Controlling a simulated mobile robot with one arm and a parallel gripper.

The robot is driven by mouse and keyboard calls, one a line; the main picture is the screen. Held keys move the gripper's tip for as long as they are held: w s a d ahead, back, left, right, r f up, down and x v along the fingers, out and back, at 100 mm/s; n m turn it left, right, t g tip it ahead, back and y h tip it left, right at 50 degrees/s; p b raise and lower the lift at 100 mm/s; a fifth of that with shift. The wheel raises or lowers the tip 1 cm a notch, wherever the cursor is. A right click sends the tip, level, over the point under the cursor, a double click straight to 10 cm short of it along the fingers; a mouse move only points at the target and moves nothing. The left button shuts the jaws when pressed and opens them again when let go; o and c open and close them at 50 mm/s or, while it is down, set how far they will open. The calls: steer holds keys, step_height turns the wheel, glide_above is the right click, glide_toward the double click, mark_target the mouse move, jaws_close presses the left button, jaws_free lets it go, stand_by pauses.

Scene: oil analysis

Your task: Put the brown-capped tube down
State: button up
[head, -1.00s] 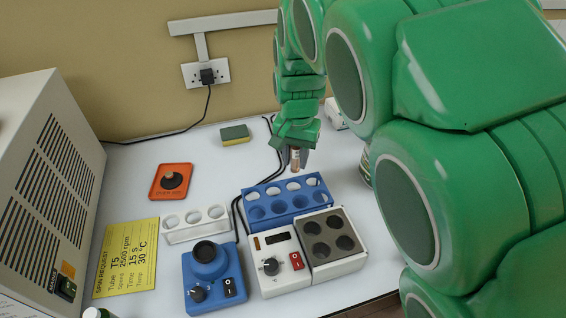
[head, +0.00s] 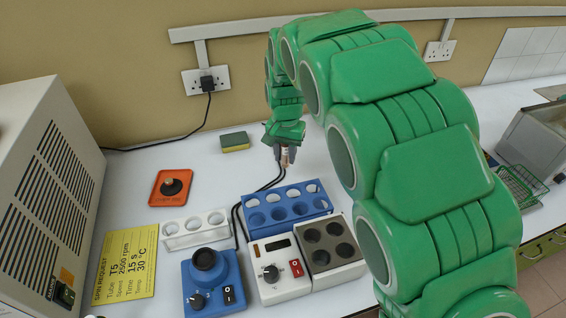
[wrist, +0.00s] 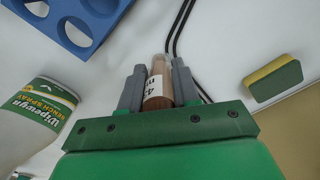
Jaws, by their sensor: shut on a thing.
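My gripper (head: 283,153) is shut on a tube (head: 285,157) behind the blue rack, near the black cables. In the wrist view the tube (wrist: 158,88) sits between the two grey fingers. It has a clear end, brown contents and a white label with dark print. The blue rack (head: 316,205) has two rows of round holes and stands in front of the gripper. A corner of the rack (wrist: 82,50) shows at the upper left in the wrist view. A white rack (head: 197,239) with several holes stands left of it.
A spray bottle (wrist: 38,118) is close to the gripper in the wrist view. Clear white bench (head: 135,170) lies at the left.

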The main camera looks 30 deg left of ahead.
steer(key=shift+w+a+f, duration=0.3)
steer(key=shift+w+f, duration=0.05)
steer(key=shift+f, duration=0.2)
steer(key=shift+w+a+f, duration=0.35)
steer(key=shift+w+f, duration=0.05)
steer(key=shift+f, duration=0.2)
steer(key=shift+w+a+f, duration=0.3)
steer(key=shift+w+f, duration=0.05)
steer(key=shift+f, duration=1.8)
steer(key=shift+f, duration=0.15)
steer(key=o, duration=1)
steer(key=shift+o, duration=0.2)
step_height(320, 180, up, 12)
steer(key=shift+r, duration=0.2)
